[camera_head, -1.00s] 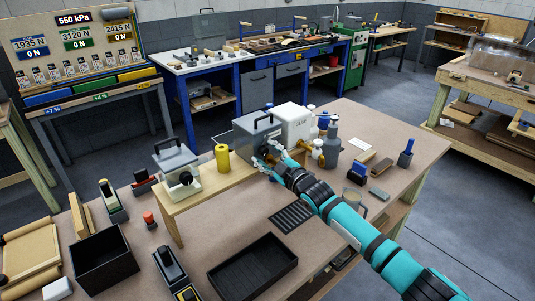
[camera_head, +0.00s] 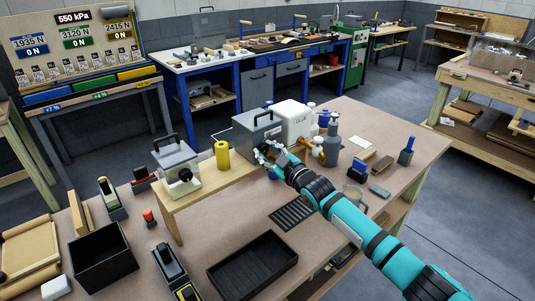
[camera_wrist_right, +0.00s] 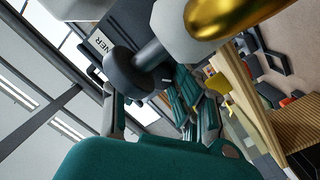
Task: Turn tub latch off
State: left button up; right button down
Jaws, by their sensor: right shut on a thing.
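A grey lidded tub (camera_head: 250,131) with a black top handle stands toward the back of the raised wooden board. My right gripper (camera_head: 265,152) is at its front right corner and covers the fittings there. In the right wrist view a dark round knob on a stem (camera_wrist_right: 128,72), which looks like the tub latch, sits between my right fingers (camera_wrist_right: 160,108). The stem joins a pale collar with a brass end (camera_wrist_right: 225,18). The fingers are closed in around the knob; their exact contact is partly hidden. My left gripper is out of view.
A white glue box (camera_head: 295,120) and bottles (camera_head: 332,145) stand close to the right of the tub. A black tray (camera_head: 253,267) lies in front.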

jog(key=shift+m, duration=1)
jog(key=c, duration=1)
grip_release()
jog(key=shift+s+d+f, duration=0.1)
jog(key=shift+s+d, duration=0.2)
jog(key=shift+s, duration=0.25)
jog(key=v, duration=1.1)
jog(key=shift+w, duration=0.1)
